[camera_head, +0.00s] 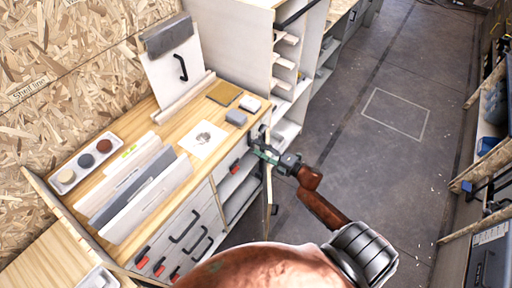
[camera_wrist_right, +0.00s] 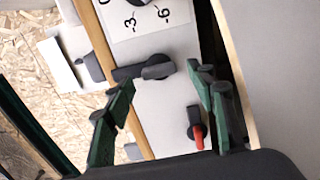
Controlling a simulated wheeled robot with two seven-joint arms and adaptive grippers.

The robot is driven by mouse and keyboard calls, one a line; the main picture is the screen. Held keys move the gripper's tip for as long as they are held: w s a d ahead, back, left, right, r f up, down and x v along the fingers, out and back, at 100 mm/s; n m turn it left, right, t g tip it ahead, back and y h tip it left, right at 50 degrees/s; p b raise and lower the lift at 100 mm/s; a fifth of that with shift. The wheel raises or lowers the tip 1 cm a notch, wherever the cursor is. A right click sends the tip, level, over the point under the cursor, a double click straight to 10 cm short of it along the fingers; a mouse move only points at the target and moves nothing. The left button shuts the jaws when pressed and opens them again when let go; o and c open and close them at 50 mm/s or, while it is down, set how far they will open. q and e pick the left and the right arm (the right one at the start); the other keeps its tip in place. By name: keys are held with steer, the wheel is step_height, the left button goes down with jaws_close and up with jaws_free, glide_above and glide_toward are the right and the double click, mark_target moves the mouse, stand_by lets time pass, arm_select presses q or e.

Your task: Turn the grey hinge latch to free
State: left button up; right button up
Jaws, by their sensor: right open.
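The grey hinge latch (camera_wrist_right: 157,68) shows in the right wrist view as a dark grey knob with a bar pointing left, on a pale panel just below a wooden edge. My right gripper (camera_wrist_right: 167,88) is open, with its green fingers on either side of the latch. No grip on it shows. In the head view my right gripper (camera_head: 264,153) is at the right front corner of the wooden worktop and mostly hides the latch. My left gripper is not in view.
A thin open panel (camera_head: 268,188) stands close below my right gripper. The worktop (camera_head: 170,130) holds several sample boards. The floor (camera_head: 350,150) at right is clear.

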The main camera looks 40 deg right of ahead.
steer(key=v, duration=1)
